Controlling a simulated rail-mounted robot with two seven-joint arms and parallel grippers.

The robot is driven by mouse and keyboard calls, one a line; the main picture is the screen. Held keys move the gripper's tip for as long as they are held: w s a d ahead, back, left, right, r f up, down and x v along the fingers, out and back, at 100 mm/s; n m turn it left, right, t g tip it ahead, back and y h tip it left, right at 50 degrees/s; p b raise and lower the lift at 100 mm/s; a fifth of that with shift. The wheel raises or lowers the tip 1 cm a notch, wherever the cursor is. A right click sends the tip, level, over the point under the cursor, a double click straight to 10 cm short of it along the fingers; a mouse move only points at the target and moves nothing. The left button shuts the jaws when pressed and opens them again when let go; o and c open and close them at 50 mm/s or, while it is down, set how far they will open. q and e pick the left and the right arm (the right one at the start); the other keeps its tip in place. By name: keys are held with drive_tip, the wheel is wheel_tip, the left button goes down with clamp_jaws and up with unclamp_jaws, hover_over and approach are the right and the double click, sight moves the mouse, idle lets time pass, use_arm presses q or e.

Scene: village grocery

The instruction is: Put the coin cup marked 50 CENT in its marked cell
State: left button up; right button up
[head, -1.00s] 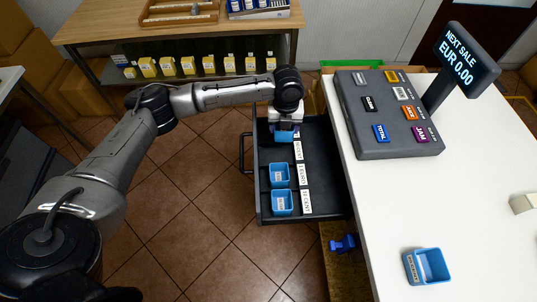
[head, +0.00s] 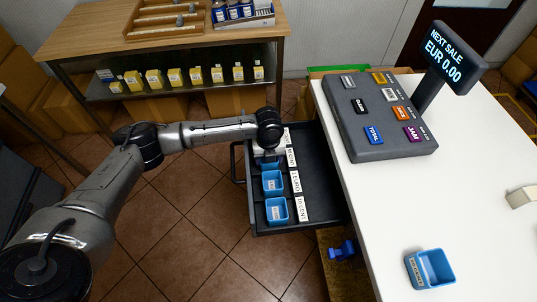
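My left arm reaches over the open black drawer (head: 330,190), and its gripper (head: 267,155) points down into it. A blue cup (head: 268,165) is directly under the gripper, partly covered by it. It lies by a white label (head: 291,158) that seems to end in CENT. The fingertips are too hidden to show whether they grip the cup. Two more blue cups (head: 272,182) (head: 277,210) sit by the labels 1 EURO and 10 CENT. Another blue cup (head: 430,268) stands on the white counter; its label is unreadable. My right gripper is out of view.
The register keypad (head: 385,115) and the price display (head: 448,52) stand on the counter's far end. A pale block (head: 521,197) is at the right edge. A blue object (head: 343,250) is below the counter. A wooden shelf unit (head: 90,35) stands behind. The drawer's right side is clear.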

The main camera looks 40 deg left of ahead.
use_arm(q)
drive_tip(key=o, duration=0.9)
drive_tip(key=shift+f, duration=0.1)
wheel_tip(320, 180, up, 5)
drive_tip(key=shift+r+p, duration=0.1)
drive_tip(key=shift+p, duration=0.8)
drive_tip(key=shift+r, duration=0.3)
